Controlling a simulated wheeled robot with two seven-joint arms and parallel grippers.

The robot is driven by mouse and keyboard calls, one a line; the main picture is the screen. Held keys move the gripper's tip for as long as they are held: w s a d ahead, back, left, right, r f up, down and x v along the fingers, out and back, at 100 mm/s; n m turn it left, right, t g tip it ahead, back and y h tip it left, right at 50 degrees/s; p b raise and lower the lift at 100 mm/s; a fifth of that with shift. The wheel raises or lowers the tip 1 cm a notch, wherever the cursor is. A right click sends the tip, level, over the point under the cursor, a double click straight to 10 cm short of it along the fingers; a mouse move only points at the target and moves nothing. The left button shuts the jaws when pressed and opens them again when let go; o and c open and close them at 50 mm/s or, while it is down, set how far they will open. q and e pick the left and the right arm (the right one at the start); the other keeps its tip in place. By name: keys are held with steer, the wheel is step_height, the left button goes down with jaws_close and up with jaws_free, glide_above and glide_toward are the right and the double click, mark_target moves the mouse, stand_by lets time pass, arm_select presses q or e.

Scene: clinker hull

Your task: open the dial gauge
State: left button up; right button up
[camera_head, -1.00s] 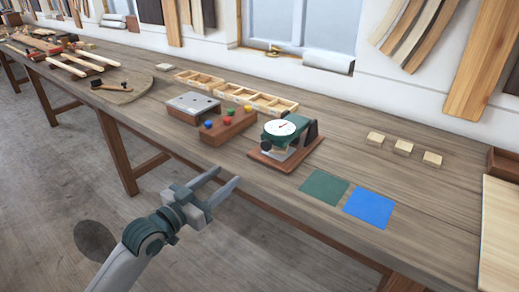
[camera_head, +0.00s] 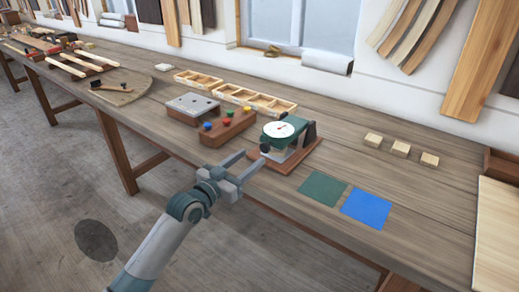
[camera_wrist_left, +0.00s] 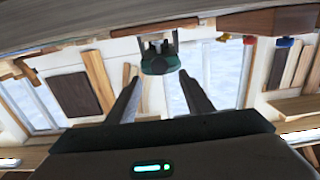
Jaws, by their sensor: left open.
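The dial gauge (camera_head: 279,131) has a white round face in a dark green body and stands on a reddish-brown wooden base (camera_head: 300,158). A black knob (camera_head: 265,148) sits at its front left. My left gripper (camera_head: 251,160) is open and empty, its two fingers pointing at the gauge from the front left. The fingertips are close to the knob; I cannot tell whether they touch it. In the left wrist view the green gauge (camera_wrist_left: 160,60) shows upside down, ahead and between the spread fingers (camera_wrist_left: 158,92). My right gripper is not in view.
Left of the gauge are a brown block with coloured knobs (camera_head: 229,127) and a grey-topped box (camera_head: 192,106). A green square (camera_head: 322,188) and a blue square (camera_head: 367,208) lie to the right. Several small wooden blocks (camera_head: 400,149) stand farther back. The bench front edge runs below the gripper.

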mark_target(263, 148)
arm_select(q)
steer(key=x, duration=0.5)
steer(key=shift+w+d+p, duration=0.3)
steer(key=shift+w+d, duration=0.05)
steer(key=shift+w, duration=0.05)
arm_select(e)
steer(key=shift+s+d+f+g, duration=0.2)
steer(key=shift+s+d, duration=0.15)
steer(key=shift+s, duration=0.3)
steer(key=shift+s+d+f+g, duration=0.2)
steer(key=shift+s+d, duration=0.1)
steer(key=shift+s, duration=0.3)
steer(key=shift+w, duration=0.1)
